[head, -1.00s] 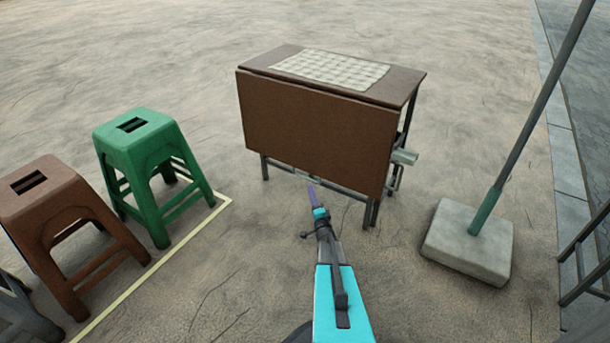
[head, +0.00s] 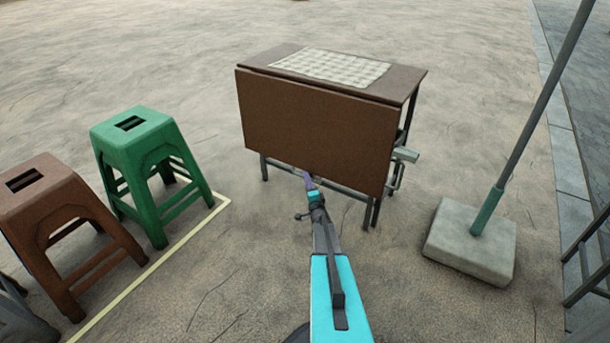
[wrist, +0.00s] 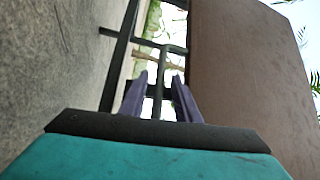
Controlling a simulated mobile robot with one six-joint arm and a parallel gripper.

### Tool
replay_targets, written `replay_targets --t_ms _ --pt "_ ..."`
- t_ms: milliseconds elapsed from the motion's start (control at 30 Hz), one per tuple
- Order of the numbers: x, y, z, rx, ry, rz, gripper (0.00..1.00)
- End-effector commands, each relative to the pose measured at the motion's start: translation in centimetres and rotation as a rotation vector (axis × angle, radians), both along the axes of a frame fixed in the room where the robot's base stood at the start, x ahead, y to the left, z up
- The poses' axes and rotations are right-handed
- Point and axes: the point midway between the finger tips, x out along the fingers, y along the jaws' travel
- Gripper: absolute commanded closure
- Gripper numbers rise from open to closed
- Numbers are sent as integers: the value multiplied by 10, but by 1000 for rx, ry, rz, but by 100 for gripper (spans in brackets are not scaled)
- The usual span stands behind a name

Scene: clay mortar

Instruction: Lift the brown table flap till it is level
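The brown table flap (head: 315,130) hangs down steeply from the front edge of the table top (head: 392,83). My gripper (head: 306,176) is at the flap's lower edge, a little left of its middle. In the wrist view the two purple fingers of my gripper (wrist: 160,80) stand apart with nothing between them. The flap also shows in the wrist view (wrist: 245,70), to the right of the fingers. I cannot tell whether the fingers touch it.
A patterned cloth (head: 330,66) lies on the table top. A grey bracket (head: 402,160) sticks out at the table's right side. A green stool (head: 145,140) and a brown stool (head: 50,205) stand left. A pole in a concrete block (head: 470,245) stands right. Ground in front is clear.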

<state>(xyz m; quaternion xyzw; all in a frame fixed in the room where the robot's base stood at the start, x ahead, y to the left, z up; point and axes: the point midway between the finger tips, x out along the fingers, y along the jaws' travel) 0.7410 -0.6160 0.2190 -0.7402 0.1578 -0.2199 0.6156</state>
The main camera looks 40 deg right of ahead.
Motion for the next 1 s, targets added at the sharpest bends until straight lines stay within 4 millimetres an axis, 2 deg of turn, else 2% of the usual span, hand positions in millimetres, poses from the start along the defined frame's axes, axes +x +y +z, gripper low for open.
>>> replay_targets --t_ms 100,333,800,967,1000 --pt "17 -10 0 -1 -2 0 71" --pt "37 -22 4 -1 -1 0 71" --pt "43 -25 7 1 -1 0 71" --pt "43 -25 7 1 -1 0 98" --pt "43 -25 7 1 -1 -1 100"
